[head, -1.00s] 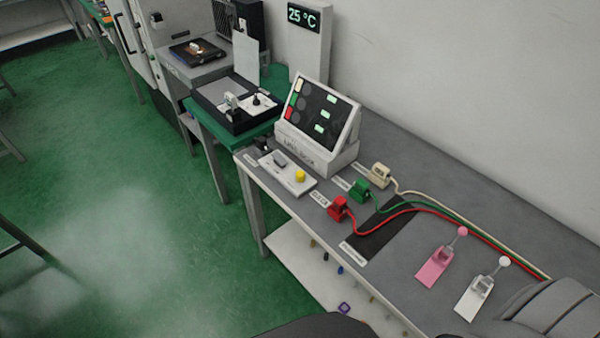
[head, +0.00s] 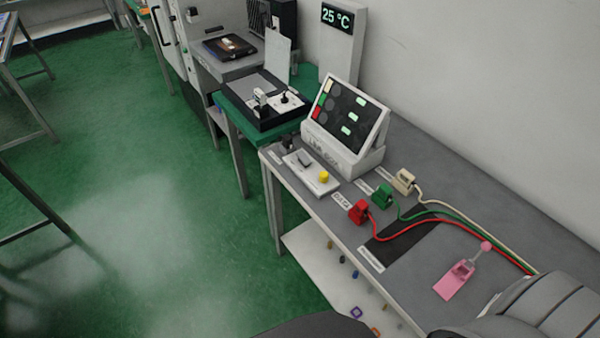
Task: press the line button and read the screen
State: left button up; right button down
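A tilted white box with a dark screen (head: 342,110) stands on the grey bench. The screen has white, green and red patches down its left side, round dark spots and several lit pale green boxes, too small to read. In front of it a white plate (head: 300,177) carries a yellow button (head: 323,177) and a grey switch (head: 305,159). I cannot read which button is the line button. Neither of my grippers shows.
Red (head: 358,211), green (head: 383,195) and cream (head: 404,181) plugs with cables sit along the bench. A pink lever fixture (head: 456,279) is nearer. A black tray (head: 262,103) stands on a green table beyond. A wall display (head: 336,17) reads 25 °C. Green floor is open at left.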

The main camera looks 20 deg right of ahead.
aim_at(324, 175)
jog(key=u, duration=0.4)
jog(key=i, duration=3.1)
jog(key=z, duration=3.55)
jog(key=i, duration=0.5)
jog(key=z, duration=0.1)
